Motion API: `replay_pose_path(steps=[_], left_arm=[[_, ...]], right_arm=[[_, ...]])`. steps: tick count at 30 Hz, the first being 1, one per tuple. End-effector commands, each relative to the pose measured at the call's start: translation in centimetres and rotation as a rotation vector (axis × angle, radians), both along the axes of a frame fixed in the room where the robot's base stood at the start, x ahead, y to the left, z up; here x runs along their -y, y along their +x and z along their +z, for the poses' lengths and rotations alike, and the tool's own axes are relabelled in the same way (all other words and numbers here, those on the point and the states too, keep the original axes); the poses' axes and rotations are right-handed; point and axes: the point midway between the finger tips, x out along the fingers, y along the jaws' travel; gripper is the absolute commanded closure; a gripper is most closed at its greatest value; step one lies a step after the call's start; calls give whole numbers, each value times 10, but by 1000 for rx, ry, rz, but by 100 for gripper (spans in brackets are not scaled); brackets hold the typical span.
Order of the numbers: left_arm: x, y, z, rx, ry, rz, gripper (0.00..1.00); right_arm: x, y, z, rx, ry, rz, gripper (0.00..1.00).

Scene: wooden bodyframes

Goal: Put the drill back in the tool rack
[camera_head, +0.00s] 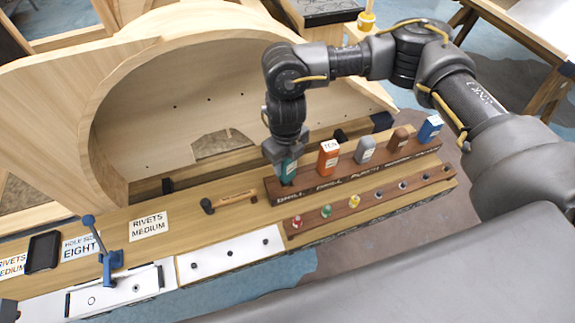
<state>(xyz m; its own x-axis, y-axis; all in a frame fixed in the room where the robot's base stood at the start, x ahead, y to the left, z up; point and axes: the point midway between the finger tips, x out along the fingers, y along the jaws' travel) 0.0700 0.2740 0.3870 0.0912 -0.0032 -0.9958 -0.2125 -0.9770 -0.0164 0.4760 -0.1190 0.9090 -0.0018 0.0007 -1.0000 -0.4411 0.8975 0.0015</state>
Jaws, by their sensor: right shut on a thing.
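The tool rack (355,177) is a dark wooden strip on the bench, with labels reading DRILL, DRILL and PUNCH along its front. My right gripper (282,157) points down over the rack's left end and is shut on a teal tool (289,170), which I take to be the drill. The teal tool is upright at the leftmost labelled place, and the gripper hides its upper part. Whether its base is fully seated in the rack cannot be told. My left gripper is not in view.
An orange tool (328,157), a grey tool (366,150), a brown tool (397,139) and a blue tool (430,128) stand along the rack to the right. A hammer (229,201) lies to the left. A curved wooden frame (150,110) rises behind.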

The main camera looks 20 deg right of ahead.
Motion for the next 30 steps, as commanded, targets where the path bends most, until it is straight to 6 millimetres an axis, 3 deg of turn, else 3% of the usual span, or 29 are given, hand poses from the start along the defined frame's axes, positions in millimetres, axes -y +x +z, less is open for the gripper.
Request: replay_pose_path(steps=[4,12,29,30], left_arm=[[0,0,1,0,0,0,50],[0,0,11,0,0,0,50],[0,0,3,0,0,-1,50],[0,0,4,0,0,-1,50]], right_arm=[[2,3,-4,0,1,-3,90],[3,4,-33,-1,0,-2,90],[3,5,-44,1,0,0,90],[3,4,-43,0,0,0,53]])
